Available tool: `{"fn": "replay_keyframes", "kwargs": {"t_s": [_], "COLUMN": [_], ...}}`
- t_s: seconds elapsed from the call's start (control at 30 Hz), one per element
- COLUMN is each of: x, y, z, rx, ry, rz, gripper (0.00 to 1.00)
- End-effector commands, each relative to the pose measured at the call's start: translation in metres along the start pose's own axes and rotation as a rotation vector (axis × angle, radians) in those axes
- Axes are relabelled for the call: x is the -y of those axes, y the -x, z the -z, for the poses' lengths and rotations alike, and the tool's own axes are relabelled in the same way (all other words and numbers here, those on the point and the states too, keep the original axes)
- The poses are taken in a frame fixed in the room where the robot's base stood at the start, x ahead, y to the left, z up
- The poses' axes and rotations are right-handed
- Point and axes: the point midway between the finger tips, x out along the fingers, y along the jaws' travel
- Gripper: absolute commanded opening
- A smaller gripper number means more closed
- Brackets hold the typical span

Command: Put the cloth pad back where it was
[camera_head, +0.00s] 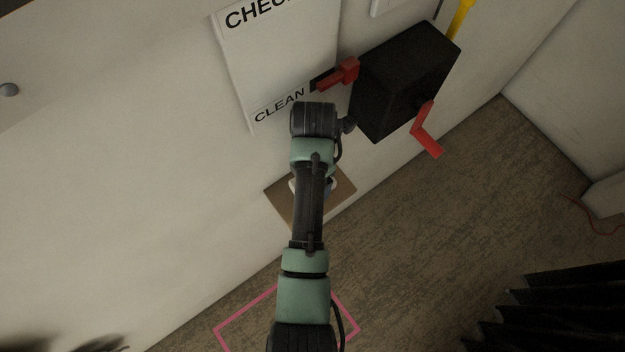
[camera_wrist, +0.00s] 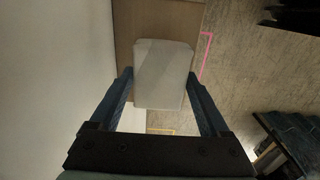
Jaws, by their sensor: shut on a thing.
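The cloth pad (camera_wrist: 163,78) is a pale grey, round-cornered block in the wrist view. My gripper (camera_wrist: 160,76) is shut on it, with one dark blue finger at each side. Behind the pad is a brown wooden shelf (camera_wrist: 128,30). I cannot tell whether the pad touches it. In the head view the shelf (camera_head: 284,207) stands out from the wall, partly hidden by my arm.
A black box (camera_head: 405,75) with a red handle (camera_head: 428,135) and a red lever (camera_head: 340,75) is on the wall right of my arm. A white sign (camera_head: 280,60) reads "CLEAN" low down. A pink outline (camera_head: 245,318) marks the floor. Dark pleated material (camera_head: 560,310) lies lower right.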

Motion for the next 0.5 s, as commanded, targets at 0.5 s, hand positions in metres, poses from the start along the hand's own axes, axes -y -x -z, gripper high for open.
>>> {"fn": "replay_keyframes", "kwargs": {"t_s": [0.5], "x": [-0.003], "y": [-0.039], "z": [0.0], "rx": [0.0], "ry": [0.0], "rz": [-0.001], "gripper": [0.36]}}
